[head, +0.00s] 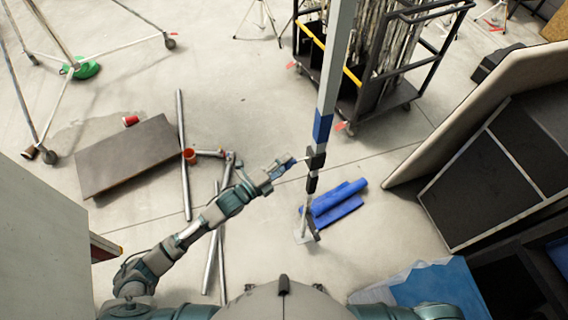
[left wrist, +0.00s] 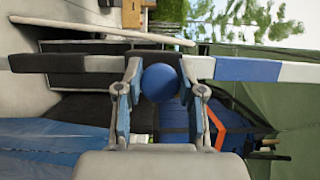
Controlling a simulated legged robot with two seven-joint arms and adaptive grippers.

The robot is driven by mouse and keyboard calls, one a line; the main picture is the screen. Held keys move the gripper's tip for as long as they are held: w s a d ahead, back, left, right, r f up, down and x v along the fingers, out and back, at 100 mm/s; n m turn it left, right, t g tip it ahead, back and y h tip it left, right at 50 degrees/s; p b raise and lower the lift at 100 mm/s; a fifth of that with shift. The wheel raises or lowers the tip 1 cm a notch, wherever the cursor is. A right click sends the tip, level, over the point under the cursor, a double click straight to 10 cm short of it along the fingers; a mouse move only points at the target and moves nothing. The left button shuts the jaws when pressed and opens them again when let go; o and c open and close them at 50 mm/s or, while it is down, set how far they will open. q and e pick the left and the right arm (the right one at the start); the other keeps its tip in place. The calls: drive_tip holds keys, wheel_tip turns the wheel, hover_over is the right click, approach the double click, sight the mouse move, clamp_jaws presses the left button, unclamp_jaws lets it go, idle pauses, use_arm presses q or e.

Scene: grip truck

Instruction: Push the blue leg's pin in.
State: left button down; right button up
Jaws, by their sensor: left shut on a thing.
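The leg is a pale pole with a blue band (head: 322,127) and black parts lower down, standing near upright right of centre in the head view. In the left wrist view the leg (left wrist: 90,63) runs sideways across the picture, with its blue band at the right. The pin's round blue knob (left wrist: 160,83) sits in front of the leg. My left gripper (head: 290,165) reaches the leg from the left; its fingers (left wrist: 160,72) are shut on the knob, one on each side. How deep the pin sits is hidden behind the knob. My right gripper is out of view.
Blue rolls (head: 335,203) lie on the floor just right of the leg's foot. A black cart (head: 375,85) stands behind the leg. A brown board (head: 125,157) and metal tubes (head: 184,155) lie at left. A large dark panel (head: 500,170) stands at right.

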sight(301, 159)
use_arm(q)
drive_tip(key=d, duration=0.2)
drive_tip(key=w+d, duration=0.1)
drive_tip(key=d, duration=0.1)
drive_tip(key=shift+f, duration=0.2)
drive_tip(key=shift+a, duration=0.1)
drive_tip(key=c, duration=1)
unclamp_jaws()
drive_tip(key=o, duration=0.3)
drive_tip(key=shift+d, duration=0.3)
drive_tip(key=shift+w+d, duration=0.15)
drive_tip(key=shift+d, duration=0.25)
drive_tip(key=v, duration=1.1)
drive_tip(key=shift+s+a, duration=0.2)
drive_tip(key=shift+s, duration=0.05)
